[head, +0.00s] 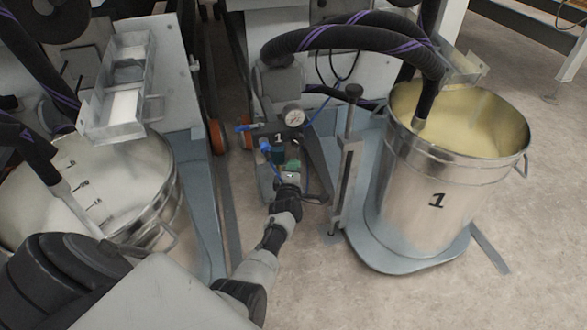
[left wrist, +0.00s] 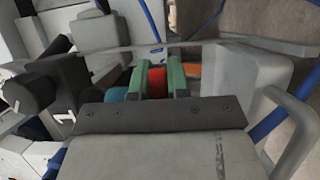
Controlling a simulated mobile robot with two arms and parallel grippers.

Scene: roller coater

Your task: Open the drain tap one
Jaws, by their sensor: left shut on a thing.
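My left gripper (head: 290,165) reaches in to the pump unit marked 1, between the two steel buckets. In the left wrist view its green fingers (left wrist: 160,72) are shut on a red part (left wrist: 157,83), which looks like the handle of drain tap one. The gripper hides this red part in the head view. Blue-handled valves (head: 265,145) sit just beside and above the gripper. My right gripper is not in view.
Another bucket (head: 160,195) stands at left. A pressure gauge (head: 294,116), an upright post (head: 347,165) and thick black hoses (head: 345,38) crowd the gripper.

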